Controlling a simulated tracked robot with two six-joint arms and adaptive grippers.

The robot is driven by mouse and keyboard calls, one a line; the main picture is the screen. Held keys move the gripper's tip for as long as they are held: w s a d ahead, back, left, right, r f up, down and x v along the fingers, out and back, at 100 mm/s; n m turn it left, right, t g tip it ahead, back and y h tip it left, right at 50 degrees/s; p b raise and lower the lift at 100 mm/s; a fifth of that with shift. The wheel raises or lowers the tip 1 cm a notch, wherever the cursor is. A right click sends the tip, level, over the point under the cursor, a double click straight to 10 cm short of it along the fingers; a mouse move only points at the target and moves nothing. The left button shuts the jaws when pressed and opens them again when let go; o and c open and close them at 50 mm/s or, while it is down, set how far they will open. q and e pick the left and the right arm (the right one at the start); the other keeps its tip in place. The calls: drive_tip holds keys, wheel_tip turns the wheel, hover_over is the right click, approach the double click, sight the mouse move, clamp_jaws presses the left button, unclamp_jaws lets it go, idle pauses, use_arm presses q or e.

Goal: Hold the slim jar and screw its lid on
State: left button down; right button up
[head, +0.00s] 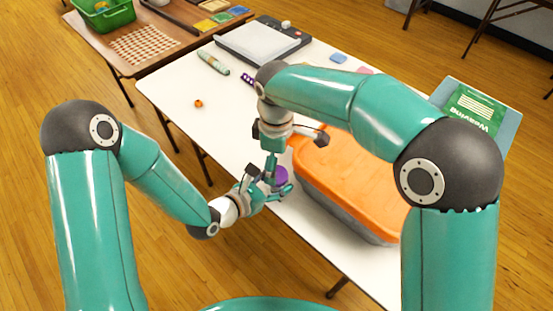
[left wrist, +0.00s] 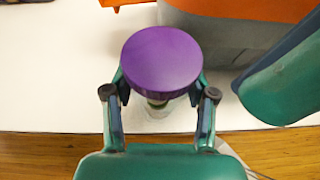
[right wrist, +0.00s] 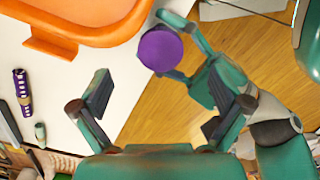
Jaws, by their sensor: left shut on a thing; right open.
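The purple lid (left wrist: 162,62) sits at the top of the slim jar (left wrist: 157,106), seen from above in the left wrist view. Whether it is threaded on or only resting cannot be told. Most of the jar is hidden under the lid. My left gripper (left wrist: 160,98) is shut on the jar just below the lid, at the table's near edge. The lid also shows in the head view (head: 281,175) and the right wrist view (right wrist: 160,50). My right gripper (right wrist: 165,92) is open and empty, its fingers pointing toward the lid, apart from it.
A grey bin with an orange lid (head: 350,165) stands close to the right of the jar. A paper trimmer (head: 262,42), a patterned tube (head: 213,62) and a small orange ball (head: 198,103) lie farther back on the white table (head: 180,88). The table's left part is mostly clear.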

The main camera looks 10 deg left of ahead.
drive_tip(key=shift+r, duration=0.1)
wheel_tip(320, 180, up, 12)
idle(0.6)
drive_tip(key=shift+f, duration=0.2)
